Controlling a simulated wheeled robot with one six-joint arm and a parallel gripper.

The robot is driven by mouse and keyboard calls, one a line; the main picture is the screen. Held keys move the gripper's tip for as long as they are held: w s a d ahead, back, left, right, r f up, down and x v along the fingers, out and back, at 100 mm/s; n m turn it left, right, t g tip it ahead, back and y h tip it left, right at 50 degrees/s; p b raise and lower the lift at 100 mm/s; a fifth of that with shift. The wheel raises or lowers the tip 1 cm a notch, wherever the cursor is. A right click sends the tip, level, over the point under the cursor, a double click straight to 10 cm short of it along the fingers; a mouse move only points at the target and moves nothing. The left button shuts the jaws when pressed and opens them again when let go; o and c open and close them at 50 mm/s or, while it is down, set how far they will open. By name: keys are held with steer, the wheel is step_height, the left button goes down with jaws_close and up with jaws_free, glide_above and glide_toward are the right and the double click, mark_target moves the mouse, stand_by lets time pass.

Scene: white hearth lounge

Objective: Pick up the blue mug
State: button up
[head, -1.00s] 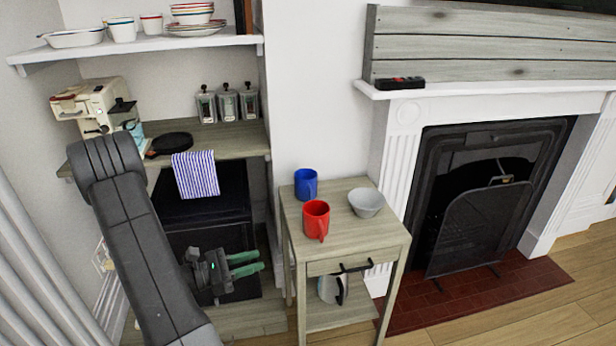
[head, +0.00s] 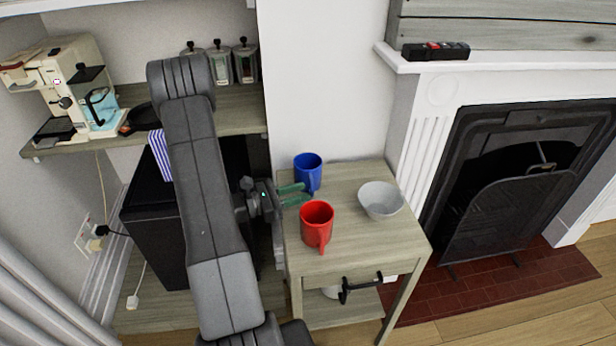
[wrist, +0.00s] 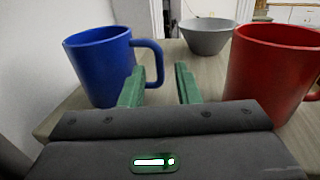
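The blue mug (head: 308,172) stands upright at the back left of the small wooden table (head: 350,232). In the wrist view the blue mug (wrist: 98,62) is at the left, its handle pointing right toward my fingers. My gripper (head: 298,194) is at the table's left edge, in front of the blue mug and behind the red mug. In the wrist view my gripper's (wrist: 160,84) two green fingers are apart with nothing between them. The left finger overlaps the handle's lower end in that view; I cannot tell whether they touch.
The red mug (head: 317,224) stands close in front of my fingers, and at the right in the wrist view (wrist: 272,68). A grey bowl (head: 381,200) stands to the right on the table. Shelves with a coffee machine (head: 75,88) are at the left. A fireplace (head: 530,180) is at the right.

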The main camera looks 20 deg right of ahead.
mark_target(313, 189)
steer(key=shift+s+d, duration=0.1)
steer(key=shift+d, duration=2.15)
jaws_close()
